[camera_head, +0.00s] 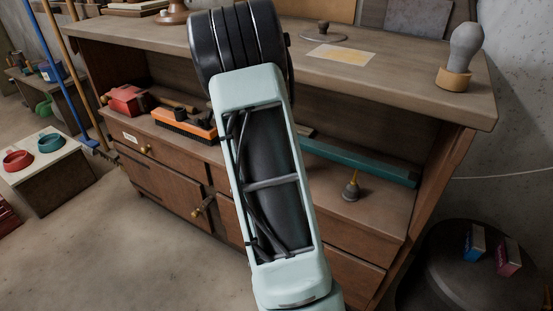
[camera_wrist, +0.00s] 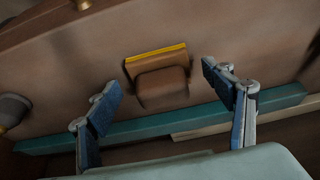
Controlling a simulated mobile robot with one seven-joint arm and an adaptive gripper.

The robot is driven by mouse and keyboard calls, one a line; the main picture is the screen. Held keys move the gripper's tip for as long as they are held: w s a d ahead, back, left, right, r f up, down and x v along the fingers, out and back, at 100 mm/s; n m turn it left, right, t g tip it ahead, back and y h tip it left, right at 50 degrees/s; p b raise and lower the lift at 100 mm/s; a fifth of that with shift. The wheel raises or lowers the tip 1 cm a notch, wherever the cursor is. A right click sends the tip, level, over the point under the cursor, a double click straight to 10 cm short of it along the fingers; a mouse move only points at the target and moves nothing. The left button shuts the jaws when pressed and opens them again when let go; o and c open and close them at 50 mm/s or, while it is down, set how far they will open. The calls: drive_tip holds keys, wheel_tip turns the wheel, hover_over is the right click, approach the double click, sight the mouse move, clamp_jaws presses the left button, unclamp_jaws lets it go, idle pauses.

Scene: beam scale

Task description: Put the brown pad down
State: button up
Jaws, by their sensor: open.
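In the wrist view a brown pad (camera_wrist: 162,88), a small block with a yellow strip along its far edge, appears to rest on the brown wooden surface. My gripper (camera_wrist: 160,77) is open, with one finger on each side of the pad. Gaps show between both fingers and the pad, so neither seems to touch it. In the head view my arm covers the middle of the bench; the pad and my gripper are hidden there.
A teal bar (camera_head: 360,162) lies along the lower shelf; it also crosses the wrist view (camera_wrist: 150,126). A small yellow-handled tool (camera_head: 351,190) stands on the shelf. An orange brush (camera_head: 184,124) and a red object (camera_head: 126,99) sit to the left.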

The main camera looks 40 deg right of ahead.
drive_tip(key=p+v, duration=0.2)
drive_tip(key=v, duration=0.8)
drive_tip(key=shift+r, duration=0.25)
